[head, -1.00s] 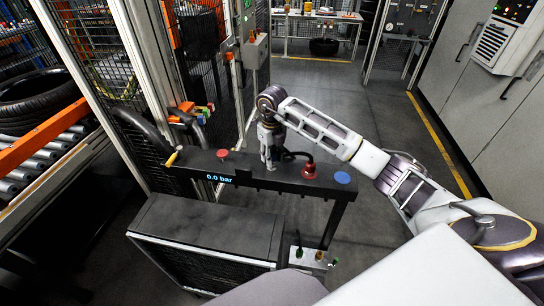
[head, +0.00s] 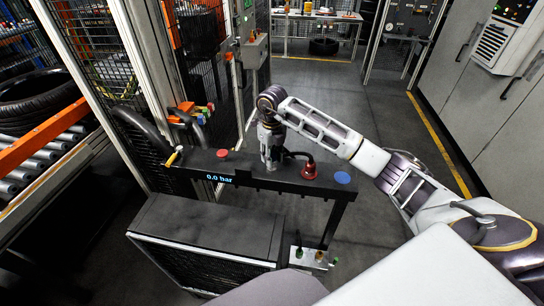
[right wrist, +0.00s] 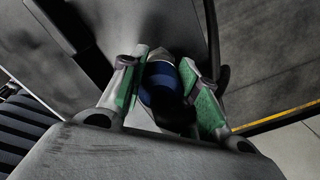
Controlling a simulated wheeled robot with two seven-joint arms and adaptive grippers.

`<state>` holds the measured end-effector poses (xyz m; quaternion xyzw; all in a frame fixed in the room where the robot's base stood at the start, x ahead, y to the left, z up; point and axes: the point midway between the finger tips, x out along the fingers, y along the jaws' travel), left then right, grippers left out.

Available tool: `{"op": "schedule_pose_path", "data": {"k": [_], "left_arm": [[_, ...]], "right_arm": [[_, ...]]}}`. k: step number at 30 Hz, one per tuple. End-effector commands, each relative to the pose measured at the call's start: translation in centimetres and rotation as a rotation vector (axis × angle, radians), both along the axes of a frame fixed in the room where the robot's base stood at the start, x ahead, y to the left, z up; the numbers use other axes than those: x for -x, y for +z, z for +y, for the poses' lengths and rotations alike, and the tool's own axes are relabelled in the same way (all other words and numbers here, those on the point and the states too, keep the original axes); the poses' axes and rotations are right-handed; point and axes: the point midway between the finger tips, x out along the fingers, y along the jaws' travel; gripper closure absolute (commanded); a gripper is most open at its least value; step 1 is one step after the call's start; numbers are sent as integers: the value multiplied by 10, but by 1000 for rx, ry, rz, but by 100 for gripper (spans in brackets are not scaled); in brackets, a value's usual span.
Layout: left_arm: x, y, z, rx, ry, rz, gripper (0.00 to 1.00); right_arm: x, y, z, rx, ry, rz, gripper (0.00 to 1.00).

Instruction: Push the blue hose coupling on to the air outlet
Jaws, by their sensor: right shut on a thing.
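The blue hose coupling (right wrist: 160,82) is between the green-padded fingers of my right gripper (right wrist: 165,92) in the right wrist view. The gripper is shut on it. A dark hose shows beside the fingers. In the head view my right gripper (head: 269,162) points down at the black rail (head: 240,177), whose display reads 0.0 bar. The coupling is hidden there by the gripper and arm. I cannot make out the air outlet or tell whether the coupling touches it. My left gripper is not in view.
The rail carries a yellow-handled lever (head: 174,156), a red knob (head: 222,154), a red dome (head: 309,171) and a blue disc (head: 342,177). A dark cabinet (head: 205,225) stands below in front. A fence and tyre conveyor are at left. Floor at right is clear.

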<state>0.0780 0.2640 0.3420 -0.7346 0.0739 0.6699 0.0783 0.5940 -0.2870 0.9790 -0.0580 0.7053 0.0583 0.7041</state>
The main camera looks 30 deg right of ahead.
Motion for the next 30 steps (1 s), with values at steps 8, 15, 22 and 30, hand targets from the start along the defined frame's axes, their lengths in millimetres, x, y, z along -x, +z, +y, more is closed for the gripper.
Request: {"op": "schedule_pose_path", "data": {"k": [8,15,22,30], "left_arm": [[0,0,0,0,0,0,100],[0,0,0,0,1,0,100],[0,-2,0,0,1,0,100],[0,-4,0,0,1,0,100]], "right_arm": [[0,0,0,0,0,-1,90],[0,0,0,0,0,0,90],[0,-2,0,0,0,0,90],[0,-5,0,0,0,-1,90]]}}
